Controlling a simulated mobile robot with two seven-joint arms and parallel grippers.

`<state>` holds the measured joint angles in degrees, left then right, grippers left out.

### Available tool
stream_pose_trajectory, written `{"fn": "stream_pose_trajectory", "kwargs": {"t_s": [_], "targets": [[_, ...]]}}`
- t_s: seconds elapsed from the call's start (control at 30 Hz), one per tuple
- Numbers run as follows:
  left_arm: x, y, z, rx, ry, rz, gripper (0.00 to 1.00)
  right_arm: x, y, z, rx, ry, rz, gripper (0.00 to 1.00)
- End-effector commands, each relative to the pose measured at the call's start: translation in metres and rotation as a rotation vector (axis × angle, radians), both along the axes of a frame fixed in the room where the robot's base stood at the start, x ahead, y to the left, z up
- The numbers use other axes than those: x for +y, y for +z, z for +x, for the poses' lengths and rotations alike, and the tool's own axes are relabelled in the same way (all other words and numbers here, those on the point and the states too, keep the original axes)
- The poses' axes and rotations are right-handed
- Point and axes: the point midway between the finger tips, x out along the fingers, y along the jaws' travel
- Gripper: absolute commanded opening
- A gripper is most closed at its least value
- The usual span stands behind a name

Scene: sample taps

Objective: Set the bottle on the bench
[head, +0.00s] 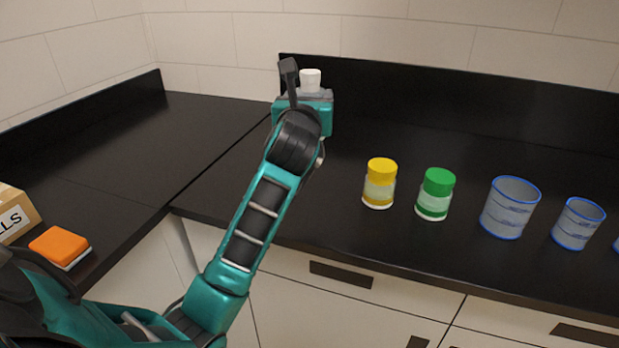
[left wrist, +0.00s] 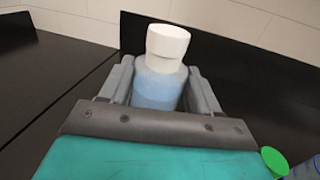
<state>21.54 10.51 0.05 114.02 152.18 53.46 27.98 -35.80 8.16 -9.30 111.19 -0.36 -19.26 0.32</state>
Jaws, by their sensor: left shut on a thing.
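The bottle has a white cap (head: 310,80) that shows above my left gripper in the head view; its body is hidden there. In the left wrist view the bottle (left wrist: 158,88) has a pale blue body and stands between the two fingers. My left gripper (head: 308,92) is shut on it, over the back part of the black bench (head: 350,235). I cannot tell whether the bottle's base touches the bench. In the left wrist view the gripper (left wrist: 158,95) hides the lower part of the bottle. My right gripper is not in view.
A yellow-capped jar (head: 380,183) and a green-capped jar (head: 435,194) stand right of my arm. Blue-rimmed clear cups (head: 510,208) (head: 578,223) stand further right. An orange sponge (head: 60,246) and a cardboard box (head: 14,214) are at the left. The left back counter is clear.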

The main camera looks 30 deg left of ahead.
Motion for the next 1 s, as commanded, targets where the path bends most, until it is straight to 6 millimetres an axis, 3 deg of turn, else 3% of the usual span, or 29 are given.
{"fn": "stream_pose_trajectory", "kwargs": {"t_s": [0.03,0.1,0.3,0.53,0.8,1.0], "targets": [[0.0,-0.019,0.0,0.005,0.0,0.001,0.23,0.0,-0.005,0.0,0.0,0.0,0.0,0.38],[0.0,-0.038,0.0,0.004,-0.001,0.0,0.23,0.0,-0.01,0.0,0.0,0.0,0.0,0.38],[-0.001,-0.08,0.0,0.0,0.0,-0.001,0.23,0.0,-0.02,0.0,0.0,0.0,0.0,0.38],[0.0,-0.099,0.0,-0.003,-0.001,0.0,0.23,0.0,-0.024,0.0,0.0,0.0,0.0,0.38],[0.0,-0.144,0.0,-0.003,-0.001,0.001,0.23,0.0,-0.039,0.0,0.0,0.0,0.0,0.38],[-0.001,-0.15,0.0,-0.005,-0.002,0.001,0.23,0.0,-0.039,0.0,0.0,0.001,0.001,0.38]]}}
